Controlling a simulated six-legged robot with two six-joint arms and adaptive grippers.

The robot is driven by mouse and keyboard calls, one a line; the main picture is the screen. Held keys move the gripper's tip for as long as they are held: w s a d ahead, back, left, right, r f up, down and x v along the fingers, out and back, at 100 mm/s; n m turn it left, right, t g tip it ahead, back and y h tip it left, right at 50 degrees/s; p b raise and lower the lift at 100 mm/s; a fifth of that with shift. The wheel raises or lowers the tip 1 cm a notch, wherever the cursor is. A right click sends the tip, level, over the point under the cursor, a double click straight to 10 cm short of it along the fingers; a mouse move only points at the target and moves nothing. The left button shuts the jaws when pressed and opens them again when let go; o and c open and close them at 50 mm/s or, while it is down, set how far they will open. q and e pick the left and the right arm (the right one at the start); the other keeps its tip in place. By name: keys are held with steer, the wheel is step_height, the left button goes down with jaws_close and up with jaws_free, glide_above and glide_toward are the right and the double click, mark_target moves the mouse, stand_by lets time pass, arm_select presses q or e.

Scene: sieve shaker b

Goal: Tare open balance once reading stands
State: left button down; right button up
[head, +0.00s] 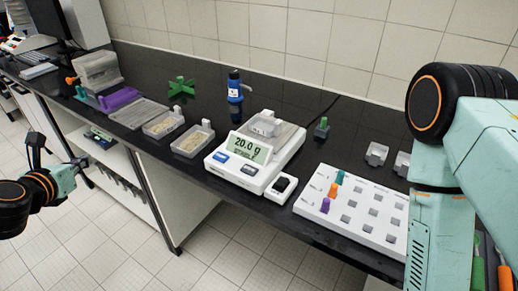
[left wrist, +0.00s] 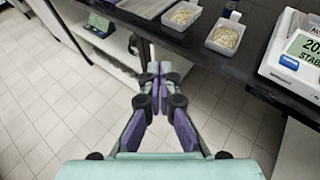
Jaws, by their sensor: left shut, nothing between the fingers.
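The white open balance (head: 275,152) stands on the dark bench, and its display (head: 247,148) reads 20.0 g. A blue button (head: 220,157) and a darker button (head: 249,170) lie on its front edge. A small pale tray (head: 265,124) sits on the pan. In the left wrist view the balance (left wrist: 289,68) is cut off at the right edge, with "STAB" legible below the reading. My left gripper (head: 36,143) is off the bench front at the far left, well away from the balance. Its fingers (left wrist: 156,72) are shut and empty above the floor. My right gripper is out of view.
Two trays of grainy material (head: 164,124) (head: 193,140) stand left of the balance, with a blue bottle (head: 235,92) behind. A white pegboard (head: 352,207) with coloured pegs is to the right. My right arm covers the right side. Open floor lies before the bench.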

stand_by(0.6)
arm_select(q)
steer(key=s+d+f+m+g+h+b, duration=0.1)
steer(key=s+d+f+m+g+b, duration=0.15)
steer(key=s+d+f+m, duration=0.35)
steer(key=s+d+f+m+g+b, duration=0.2)
steer(key=s+d+f+m+b, duration=0.1)
steer(key=f+m, duration=0.65)
steer(key=s+d+f+m+g+h+b, duration=0.1)
steer(key=s+d+f+m+g+b, duration=0.3)
steer(key=f, duration=0.6)
steer(key=s+d+f+m+g+b, duration=0.2)
steer(key=s+f+m, duration=0.4)
steer(key=s+m, duration=0.2)
steer(key=s+d+f+m+g+b, duration=0.3)
steer(key=s+f+m, duration=0.3)
steer(key=s+m, duration=0.3)
steer(key=s, duration=0.4)
steer(key=shift+d+f+y, duration=0.15)
steer(key=shift+f+y, duration=0.2)
steer(key=shift+y, duration=0.05)
